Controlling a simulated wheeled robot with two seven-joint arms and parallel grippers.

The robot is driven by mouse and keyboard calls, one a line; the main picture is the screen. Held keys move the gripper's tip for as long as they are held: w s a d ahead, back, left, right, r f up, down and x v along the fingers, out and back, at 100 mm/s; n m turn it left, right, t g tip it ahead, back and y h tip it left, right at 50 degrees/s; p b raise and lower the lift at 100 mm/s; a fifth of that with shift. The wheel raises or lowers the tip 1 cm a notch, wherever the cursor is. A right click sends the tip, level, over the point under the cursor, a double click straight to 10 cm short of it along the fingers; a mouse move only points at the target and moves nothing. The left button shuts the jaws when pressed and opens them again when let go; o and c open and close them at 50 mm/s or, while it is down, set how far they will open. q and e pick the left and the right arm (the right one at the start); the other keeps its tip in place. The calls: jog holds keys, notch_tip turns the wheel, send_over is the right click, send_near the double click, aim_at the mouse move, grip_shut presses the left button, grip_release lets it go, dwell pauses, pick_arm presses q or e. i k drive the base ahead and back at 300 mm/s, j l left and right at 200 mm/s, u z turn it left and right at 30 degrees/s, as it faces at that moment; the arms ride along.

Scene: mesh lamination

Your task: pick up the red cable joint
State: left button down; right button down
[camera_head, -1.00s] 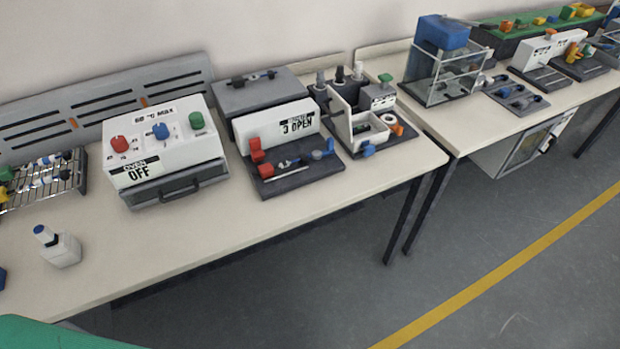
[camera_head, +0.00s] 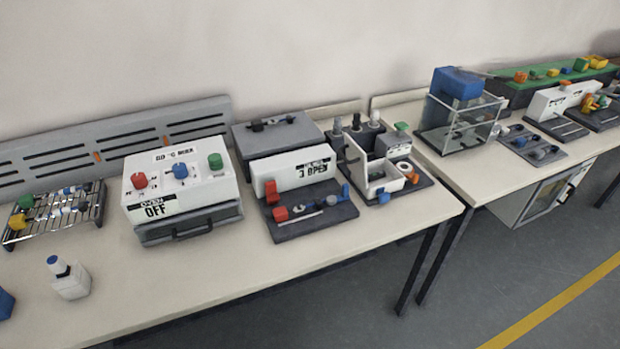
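Two red pieces are at the station marked "OPEN" in the middle of the bench: an upper red piece (camera_head: 271,190) against the white panel and a lower red block (camera_head: 280,213) on the dark grey tray (camera_head: 325,219). They are small, and I cannot tell which is the red cable joint. A thin metal rod, dark pieces and a blue piece (camera_head: 345,192) lie to their right on the same tray. Neither of my grippers is in view.
A white oven (camera_head: 180,186) marked "OFF" stands left of the tray. A wire rack (camera_head: 88,215), a white bottle (camera_head: 70,279) and a grey case (camera_head: 277,133) are nearby. The front strip of the bench (camera_head: 225,275) is clear. A second bench (camera_head: 480,180) stands right.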

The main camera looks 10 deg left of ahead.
aim_at(280, 214)
jog(key=k+j+z, duration=0.2)
jog(key=j, duration=0.2)
jog(key=k+j+z, duration=0.2)
jog(key=j, duration=0.2)
jog(key=k+j+z, duration=0.2)
jog(key=j, duration=0.2)
jog(key=i, duration=0.1)
